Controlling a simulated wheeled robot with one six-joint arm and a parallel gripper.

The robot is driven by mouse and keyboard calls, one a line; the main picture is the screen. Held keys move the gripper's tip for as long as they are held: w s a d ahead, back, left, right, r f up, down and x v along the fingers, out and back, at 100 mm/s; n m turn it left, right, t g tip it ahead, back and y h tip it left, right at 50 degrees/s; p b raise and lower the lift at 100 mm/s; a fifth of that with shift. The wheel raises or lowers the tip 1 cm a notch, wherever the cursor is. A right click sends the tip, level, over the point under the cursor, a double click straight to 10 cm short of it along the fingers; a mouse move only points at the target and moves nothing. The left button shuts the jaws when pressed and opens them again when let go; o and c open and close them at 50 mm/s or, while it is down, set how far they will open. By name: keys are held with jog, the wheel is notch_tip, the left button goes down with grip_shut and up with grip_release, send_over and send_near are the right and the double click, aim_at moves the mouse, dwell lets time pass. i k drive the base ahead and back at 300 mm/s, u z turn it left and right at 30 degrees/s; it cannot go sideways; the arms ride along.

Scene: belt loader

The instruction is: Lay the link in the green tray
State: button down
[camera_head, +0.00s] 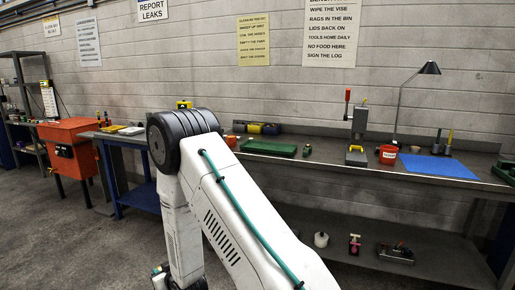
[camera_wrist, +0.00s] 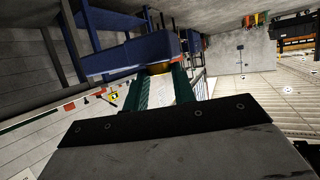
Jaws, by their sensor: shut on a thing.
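A brass-coloured ring shows between the fingertips. The green tray (camera_head: 268,147) is flat and dark green, and lies on the long grey bench, right of my arm.
The long bench (camera_head: 340,166) also carries a red bucket (camera_head: 388,154), a blue mat (camera_head: 438,166), a lamp (camera_head: 428,69) and a dark green object (camera_head: 505,172) at the right edge. An orange cabinet (camera_head: 70,146) and a blue-framed bench (camera_head: 140,197) stand left. The floor at left is clear.

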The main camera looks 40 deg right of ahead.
aim_at(269, 147)
jog(key=z, duration=0.4)
jog(key=i, duration=0.85)
jog(key=z, duration=0.7)
